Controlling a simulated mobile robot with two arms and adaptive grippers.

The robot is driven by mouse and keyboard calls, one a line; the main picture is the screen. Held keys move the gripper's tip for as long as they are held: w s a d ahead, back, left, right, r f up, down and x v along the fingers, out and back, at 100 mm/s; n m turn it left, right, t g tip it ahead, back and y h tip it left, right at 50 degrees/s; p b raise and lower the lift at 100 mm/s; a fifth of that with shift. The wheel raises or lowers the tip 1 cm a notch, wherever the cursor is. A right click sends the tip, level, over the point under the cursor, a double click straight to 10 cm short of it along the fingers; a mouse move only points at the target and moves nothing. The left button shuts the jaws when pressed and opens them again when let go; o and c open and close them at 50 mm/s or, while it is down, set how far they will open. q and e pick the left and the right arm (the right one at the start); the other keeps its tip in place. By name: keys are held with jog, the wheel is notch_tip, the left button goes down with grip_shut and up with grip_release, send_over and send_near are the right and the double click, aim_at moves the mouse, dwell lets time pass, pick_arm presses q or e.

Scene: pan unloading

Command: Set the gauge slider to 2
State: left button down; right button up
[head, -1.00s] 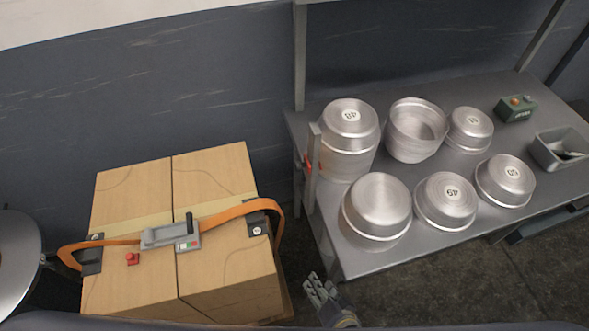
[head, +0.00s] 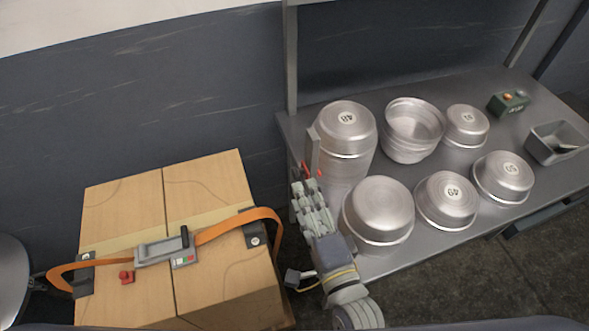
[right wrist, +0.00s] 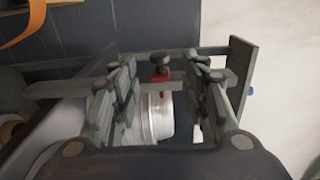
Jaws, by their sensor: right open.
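The gauge is an upright grey post (head: 313,148) at the left edge of the metal table, beside the stack of pans marked 48. Its red slider (head: 306,168) shows just above my right gripper (head: 308,192). In the right wrist view the red slider (right wrist: 160,76) with a dark knob appears between the two open fingers of my right gripper (right wrist: 165,92), beyond their tips or level with them; I cannot tell which. The fingers hold nothing. The scale marks are too small to read. My left gripper is out of view.
Several upturned metal pans, one marked 49 (head: 446,200), stand on the metal table (head: 460,235). A green button box (head: 508,103) and a grey bin (head: 558,142) are at the right. A strapped cardboard box (head: 215,285) stands at the lower left.

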aim_at(295, 174)
jog(key=p+x, duration=0.1)
jog(key=x, duration=0.6)
jog(key=shift+w+f, duration=0.1)
jog(key=shift+w, duration=0.15)
jog(key=shift+c, duration=0.2)
grip_shut()
